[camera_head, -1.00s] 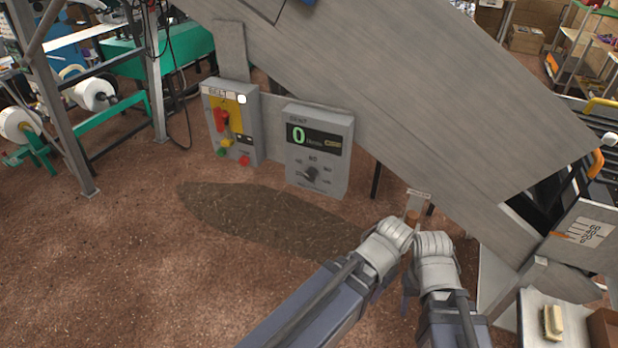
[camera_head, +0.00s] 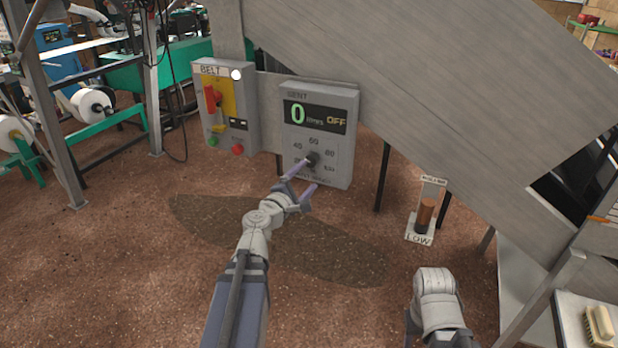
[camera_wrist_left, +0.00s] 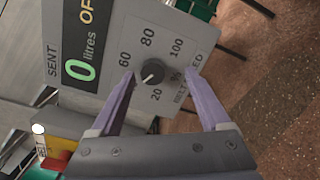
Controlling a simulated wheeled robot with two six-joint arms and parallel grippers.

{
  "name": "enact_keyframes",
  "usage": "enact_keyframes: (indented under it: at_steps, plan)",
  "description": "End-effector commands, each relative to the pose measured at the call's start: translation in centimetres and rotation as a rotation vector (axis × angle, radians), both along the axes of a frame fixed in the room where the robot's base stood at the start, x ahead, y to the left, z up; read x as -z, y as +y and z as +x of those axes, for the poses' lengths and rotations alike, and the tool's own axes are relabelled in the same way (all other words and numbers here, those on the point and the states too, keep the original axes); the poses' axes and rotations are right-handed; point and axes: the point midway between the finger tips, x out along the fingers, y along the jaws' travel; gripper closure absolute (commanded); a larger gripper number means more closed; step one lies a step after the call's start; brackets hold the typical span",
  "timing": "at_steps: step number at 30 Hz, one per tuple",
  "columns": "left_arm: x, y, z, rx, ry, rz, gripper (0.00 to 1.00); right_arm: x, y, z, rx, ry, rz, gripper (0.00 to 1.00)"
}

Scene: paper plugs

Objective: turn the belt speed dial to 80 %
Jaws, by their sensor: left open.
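The belt speed dial, a dark round knob (camera_head: 314,158), sits low on the grey SENT panel (camera_head: 342,170). Numbers ring it; 60, 80, 100 and 20 read clearly in the left wrist view. There, a light mark on the knob (camera_wrist_left: 153,71) points to the lower left, away from 80. My left gripper (camera_head: 303,177) is open in front of the dial. In the wrist view its two purple fingers (camera_wrist_left: 160,73) lie either side of the knob; contact cannot be judged. My right arm is at the lower right, its fingers hidden or unclear.
The display (camera_head: 316,116) reads 0 litres, OFF. The BELT box (camera_head: 247,110) with a red lever and buttons stands to the left. A large grey chute (camera_head: 440,70) slopes above.

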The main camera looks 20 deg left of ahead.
Motion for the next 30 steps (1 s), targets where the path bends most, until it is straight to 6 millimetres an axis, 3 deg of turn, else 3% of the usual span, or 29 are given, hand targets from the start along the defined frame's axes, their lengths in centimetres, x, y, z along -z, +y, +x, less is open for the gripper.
enact_keyframes:
  at_steps: [3,11,17,25,30]
  plan:
    - [0.1,2.2,-0.3,-0.059,-0.022,-0.061,0.2,0.6,0.0,0.0,0.0,0.0,0.0,0.5]
    - [-0.1,2.4,0.1,-0.065,-0.025,-0.07,0.2,0.5,0.0,0.0,0.0,0.0,0.0,0.5]
    - [-0.1,2.4,2.1,-0.063,-0.025,-0.068,0.2,0.5,0.0,0.0,0.0,0.0,0.0,0.5]
    - [-0.1,2.4,6.3,-0.062,-0.024,-0.067,0.2,0.5,0.0,0.0,0.0,0.0,0.0,0.5]
    - [-0.1,2.3,7.5,-0.062,-0.024,-0.067,0.2,0.5,0.0,0.0,0.0,0.0,0.0,0.5]
